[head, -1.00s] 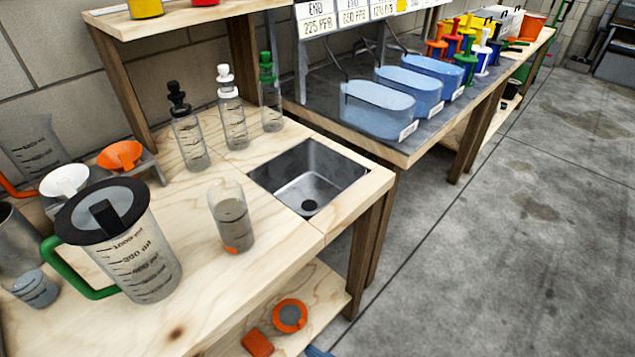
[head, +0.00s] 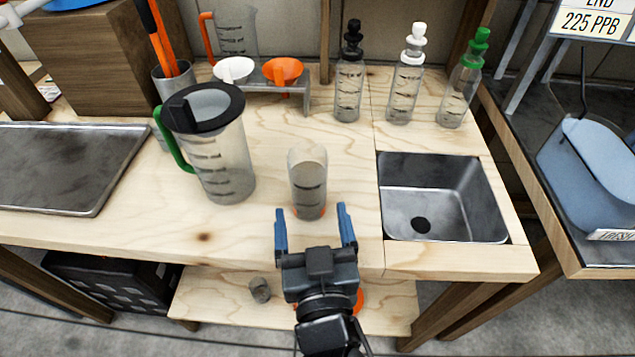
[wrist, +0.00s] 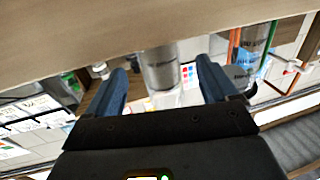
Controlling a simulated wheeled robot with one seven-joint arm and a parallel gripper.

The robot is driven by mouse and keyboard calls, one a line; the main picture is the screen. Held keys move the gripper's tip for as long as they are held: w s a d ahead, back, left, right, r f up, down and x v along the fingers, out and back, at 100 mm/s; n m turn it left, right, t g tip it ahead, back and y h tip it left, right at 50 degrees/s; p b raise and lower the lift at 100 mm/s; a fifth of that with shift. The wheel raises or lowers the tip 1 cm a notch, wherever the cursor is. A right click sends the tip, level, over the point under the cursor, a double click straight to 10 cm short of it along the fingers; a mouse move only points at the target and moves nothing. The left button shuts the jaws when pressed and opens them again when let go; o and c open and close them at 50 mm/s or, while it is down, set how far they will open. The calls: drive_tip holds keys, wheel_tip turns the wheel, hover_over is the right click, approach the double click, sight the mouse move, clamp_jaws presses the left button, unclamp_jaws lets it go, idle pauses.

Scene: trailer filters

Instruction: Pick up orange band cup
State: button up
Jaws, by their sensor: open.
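A clear cup (head: 308,185) with dark markings and a bit of orange at its base stands upright on the wooden worktop (head: 345,235), left of the sink. My gripper (head: 313,212) is open and empty, its two blue fingers pointing toward the cup from the worktop's front edge. In the head view the fingertips sit just in front of the cup, to either side of its base. In the wrist view a clear cylinder, seemingly this cup (wrist: 160,68), shows between and beyond the fingers (wrist: 162,78). The orange band is not clear there.
A pitcher (head: 222,160) with black lid and green handle stands left of the cup. The steel sink (head: 440,170) is to the right. Bottles with black (head: 348,90), white (head: 405,90) and green (head: 458,95) tops stand behind. A metal tray (head: 60,165) lies far left.

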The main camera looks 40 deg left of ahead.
sight(311, 202)
drive_tip(key=shift+p+x, duration=0.4)
drive_tip(key=shift+x, duration=1.95)
drive_tip(key=shift+d, duration=0.1)
drive_tip(key=shift+c, duration=0.4)
drive_tip(key=c, duration=1.2)
drive_tip(key=shift+o, duration=0.2)
drive_tip(key=shift+r, duration=0.25)
